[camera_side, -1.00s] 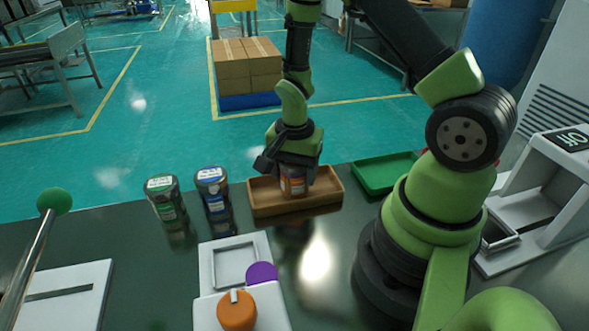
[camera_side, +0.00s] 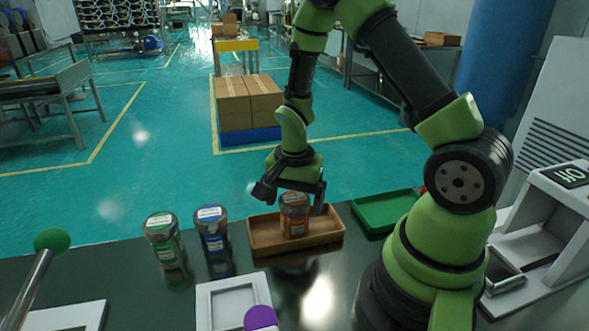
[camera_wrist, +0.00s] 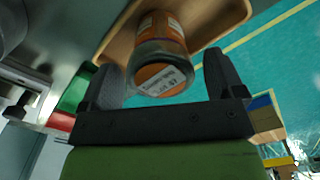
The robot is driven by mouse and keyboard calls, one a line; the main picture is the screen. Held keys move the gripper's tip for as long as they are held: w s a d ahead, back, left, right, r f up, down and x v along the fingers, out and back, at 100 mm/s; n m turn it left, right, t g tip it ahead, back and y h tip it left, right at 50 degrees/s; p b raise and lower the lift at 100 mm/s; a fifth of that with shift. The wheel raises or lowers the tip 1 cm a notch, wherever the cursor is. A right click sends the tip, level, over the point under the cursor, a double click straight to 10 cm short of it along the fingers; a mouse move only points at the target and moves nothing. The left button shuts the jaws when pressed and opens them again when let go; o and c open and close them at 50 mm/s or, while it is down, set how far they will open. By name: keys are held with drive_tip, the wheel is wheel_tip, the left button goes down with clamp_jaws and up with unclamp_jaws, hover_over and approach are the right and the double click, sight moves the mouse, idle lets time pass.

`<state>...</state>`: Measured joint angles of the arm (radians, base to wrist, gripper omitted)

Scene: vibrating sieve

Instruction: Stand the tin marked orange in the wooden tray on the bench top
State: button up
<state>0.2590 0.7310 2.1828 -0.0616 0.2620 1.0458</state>
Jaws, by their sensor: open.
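The tin marked orange (camera_side: 294,217) stands upright in the wooden tray (camera_side: 262,247) on the dark bench top. My gripper (camera_side: 294,199) is open, just above the tin, with its fingers apart on either side of the lid. In the wrist view the orange-labelled tin (camera_wrist: 160,68) lies between and beyond the two spread fingers (camera_wrist: 170,82), and a gap shows beside them. The wooden tray (camera_wrist: 120,35) shows under the tin. The tin's label on top is partly legible.
A green-labelled tin (camera_side: 163,242) and a blue-labelled tin (camera_side: 212,232) stand left of the tray. A green tray (camera_side: 385,211) lies to the right. A white machine with a purple disc (camera_side: 260,317) is in front. A green-knobbed lever (camera_side: 52,240) rises at left.

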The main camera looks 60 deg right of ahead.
wheel_tip(320, 180, up, 10)
drive_tip(key=shift+f, duration=0.25)
drive_tip(key=s+a+r+n+t+y, duration=0.1)
drive_tip(key=s+a+r+n+t, duration=0.2)
drive_tip(key=s+a+r+n, duration=0.1)
drive_tip(key=s+a+r+n+t+y, duration=0.1)
drive_tip(key=s+a+r+n+t, duration=0.3)
drive_tip(key=r, duration=0.6)
drive_tip(key=shift+s+a+r+n, duration=0.4)
drive_tip(key=shift+s+a+n, duration=0.3)
drive_tip(key=shift+s+n, duration=0.95)
drive_tip(key=shift+w+n, duration=0.25)
